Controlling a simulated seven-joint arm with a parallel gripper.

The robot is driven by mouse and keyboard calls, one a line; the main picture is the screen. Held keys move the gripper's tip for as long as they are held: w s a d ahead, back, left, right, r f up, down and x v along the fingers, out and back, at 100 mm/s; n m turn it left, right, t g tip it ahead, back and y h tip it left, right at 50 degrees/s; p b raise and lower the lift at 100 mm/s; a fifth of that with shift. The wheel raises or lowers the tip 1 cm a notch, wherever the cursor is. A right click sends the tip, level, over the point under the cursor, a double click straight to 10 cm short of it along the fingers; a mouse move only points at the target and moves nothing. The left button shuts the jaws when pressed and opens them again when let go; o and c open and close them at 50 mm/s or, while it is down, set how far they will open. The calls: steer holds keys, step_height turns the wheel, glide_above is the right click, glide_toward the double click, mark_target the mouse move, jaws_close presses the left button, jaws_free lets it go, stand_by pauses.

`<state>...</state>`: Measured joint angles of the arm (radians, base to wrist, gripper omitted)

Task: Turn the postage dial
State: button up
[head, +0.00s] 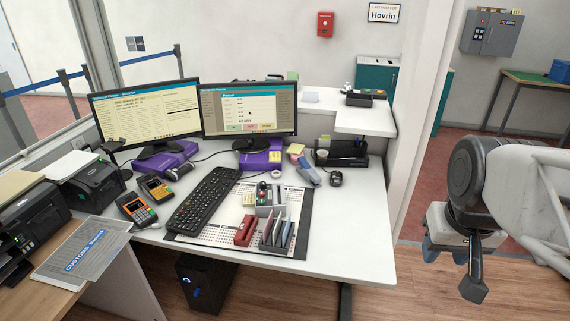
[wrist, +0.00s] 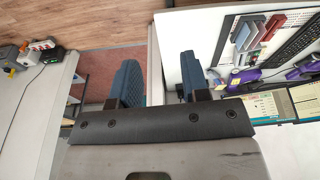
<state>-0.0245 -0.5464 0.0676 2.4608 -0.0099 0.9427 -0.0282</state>
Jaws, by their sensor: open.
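I cannot make out a postage dial for certain in either view. A small grey unit with red and green round parts (head: 265,194) sits on the desk mat, too small to tell what it is. My gripper (wrist: 160,82) is open and empty, its two blue ribbed fingers apart over the floor strip beside the white desk. In the head view my gripper (head: 446,254) hangs at the right, off the desk's right side and well apart from the things on it.
The white desk (head: 365,240) holds a black keyboard (head: 203,199), two monitors (head: 250,110), a red stapler-like item (head: 245,230), a file holder (head: 277,234) and card terminals (head: 136,210). The desk's front right corner is clear.

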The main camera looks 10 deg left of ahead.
steer(key=w+a+r+n, duration=0.15)
steer(key=w+a, duration=0.25)
steer(key=w, duration=0.5)
steer(key=w+a+r+n, duration=0.1)
steer(key=w+a+n, duration=0.15)
steer(key=w, duration=0.75)
steer(key=n+g, duration=0.2)
steer(key=n, duration=0.7)
glide_above(263, 182)
steer(key=f, duration=2.8)
steer(key=shift+s+d+f, duration=0.2)
steer(key=shift+s+d, duration=0.1)
steer(key=shift+d, duration=0.05)
steer(key=shift+w+a+f, duration=0.15)
steer(key=shift+a+f, duration=0.25)
steer(key=shift+f, duration=0.05)
steer(key=shift+f, duration=3.9)
